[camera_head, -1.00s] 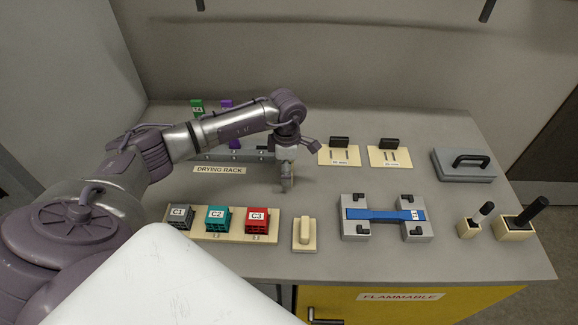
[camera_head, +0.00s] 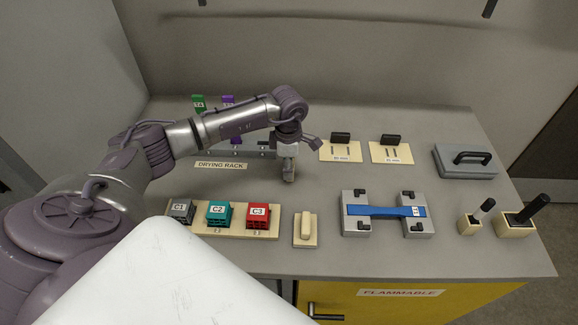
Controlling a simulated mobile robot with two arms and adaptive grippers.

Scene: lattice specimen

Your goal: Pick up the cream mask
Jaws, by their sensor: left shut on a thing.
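Two cream slotted plates with black handles lie flat side by side at the back of the bench, a left one (camera_head: 329,156) and a right one (camera_head: 381,157). Each has a small label too small to read. My left gripper (camera_head: 289,175) points down just left of the left plate and apart from it. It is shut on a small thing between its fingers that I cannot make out. My right gripper is not in view.
A drying rack (camera_head: 250,147) with green and purple pieces stands behind my left arm. In front are a cream holder with blocks C1, C2 and C3 (camera_head: 258,212), a cream block (camera_head: 306,227) and a blue specimen on grey supports (camera_head: 384,211). A grey handled lid (camera_head: 458,167) lies right.

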